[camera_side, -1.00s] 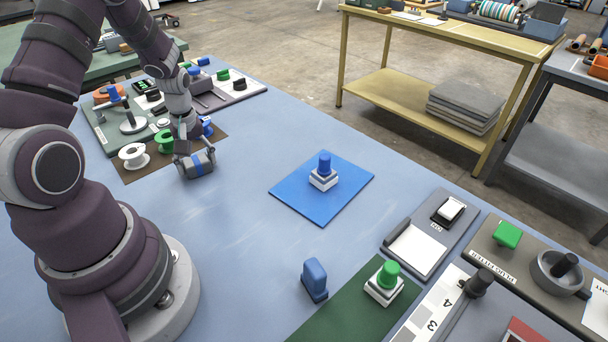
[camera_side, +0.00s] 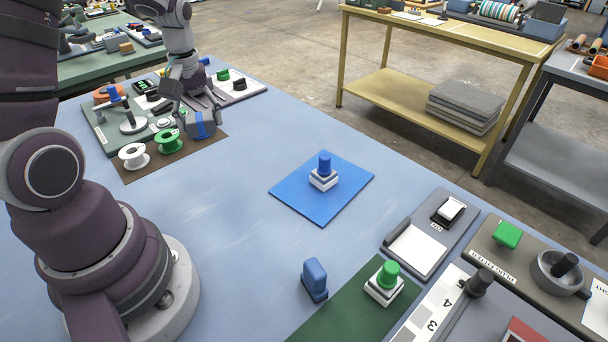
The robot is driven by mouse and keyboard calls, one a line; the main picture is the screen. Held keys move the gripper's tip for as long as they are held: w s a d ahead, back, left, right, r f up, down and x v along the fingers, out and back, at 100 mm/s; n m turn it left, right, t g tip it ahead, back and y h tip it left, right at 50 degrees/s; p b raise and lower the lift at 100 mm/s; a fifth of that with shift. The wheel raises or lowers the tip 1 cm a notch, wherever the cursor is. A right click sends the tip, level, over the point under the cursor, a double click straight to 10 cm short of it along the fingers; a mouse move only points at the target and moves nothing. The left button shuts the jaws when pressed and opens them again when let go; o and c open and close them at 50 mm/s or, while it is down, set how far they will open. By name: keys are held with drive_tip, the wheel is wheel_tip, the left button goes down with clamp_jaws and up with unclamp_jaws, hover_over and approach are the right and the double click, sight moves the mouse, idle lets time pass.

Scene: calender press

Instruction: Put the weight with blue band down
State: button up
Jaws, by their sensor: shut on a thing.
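The weight with blue band (camera_side: 203,130) is a grey block with a blue stripe, at the upper left of the side view. My gripper (camera_side: 198,112) points down and is shut on it. The weight is at the right end of the brown mat (camera_side: 150,172), to the right of the green spool. I cannot tell whether it touches the mat or hangs just above it.
A white spool (camera_side: 133,156) and a green spool (camera_side: 168,141) stand on the brown mat. Behind is a grey-green board (camera_side: 100,135) with tools. A blue mat (camera_side: 290,190) bears a blue-knobbed block (camera_side: 324,172). The blue table's middle is clear.

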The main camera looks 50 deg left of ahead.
drive_tip(key=w+d+m+h, duration=0.1)
drive_tip(key=w+d+m, duration=0.5)
drive_tip(key=d+m, duration=0.6)
drive_tip(key=m+h, duration=0.2)
drive_tip(key=m, duration=1.7)
hover_over(349, 328)
drive_tip(key=shift+w+a+r+g, duration=0.1)
drive_tip(key=shift+w+a+g, duration=0.1)
drive_tip(key=shift+a+g, duration=0.15)
drive_tip(key=f, duration=1)
drive_tip(key=shift+s+d, duration=0.2)
drive_tip(key=shift+f, duration=0.1)
drive_tip(key=o, duration=1.2)
